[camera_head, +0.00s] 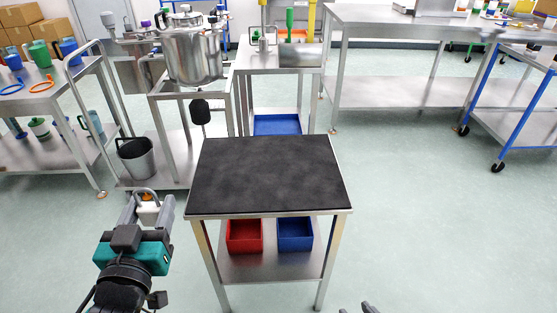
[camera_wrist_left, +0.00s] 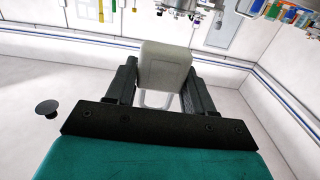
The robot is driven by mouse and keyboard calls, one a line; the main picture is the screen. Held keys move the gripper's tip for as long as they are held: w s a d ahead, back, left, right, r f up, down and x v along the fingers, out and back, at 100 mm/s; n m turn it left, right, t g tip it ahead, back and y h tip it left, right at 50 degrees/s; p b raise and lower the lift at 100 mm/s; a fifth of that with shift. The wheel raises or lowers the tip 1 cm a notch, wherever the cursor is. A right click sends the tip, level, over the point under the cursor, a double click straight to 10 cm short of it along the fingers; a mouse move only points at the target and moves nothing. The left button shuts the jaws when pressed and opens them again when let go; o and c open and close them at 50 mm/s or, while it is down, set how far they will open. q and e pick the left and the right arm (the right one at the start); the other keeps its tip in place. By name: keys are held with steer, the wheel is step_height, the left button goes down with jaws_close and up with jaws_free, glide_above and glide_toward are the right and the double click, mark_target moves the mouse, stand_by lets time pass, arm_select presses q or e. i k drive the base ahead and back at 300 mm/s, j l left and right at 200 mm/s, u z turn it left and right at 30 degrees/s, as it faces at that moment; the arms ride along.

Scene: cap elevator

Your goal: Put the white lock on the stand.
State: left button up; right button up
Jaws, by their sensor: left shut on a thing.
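The white lock (camera_wrist_left: 165,65) is a pale block with a loop at its lower end in the left wrist view. My left gripper (camera_wrist_left: 157,86) is shut on it, one finger on each side. In the head view my left gripper (camera_head: 149,208) is at the lower left, left of the small steel table and apart from it; the lock is hard to make out there. This table has a bare black top (camera_head: 268,175); I cannot tell whether it is the stand. Only the tips of my right gripper (camera_head: 358,308) show at the bottom edge.
A red bin (camera_head: 244,236) and a blue bin (camera_head: 295,234) sit on the table's lower shelf. A steel bench with a large pot (camera_head: 193,55) stands behind left, with a grey bucket (camera_head: 137,160) below. The floor to the right is clear.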

mark_target(258, 189)
steer(key=i+l, duration=0.2)
steer(key=l, duration=0.15)
steer(key=i+l, duration=0.35)
steer(key=l, duration=0.3)
steer(key=u, duration=0.05)
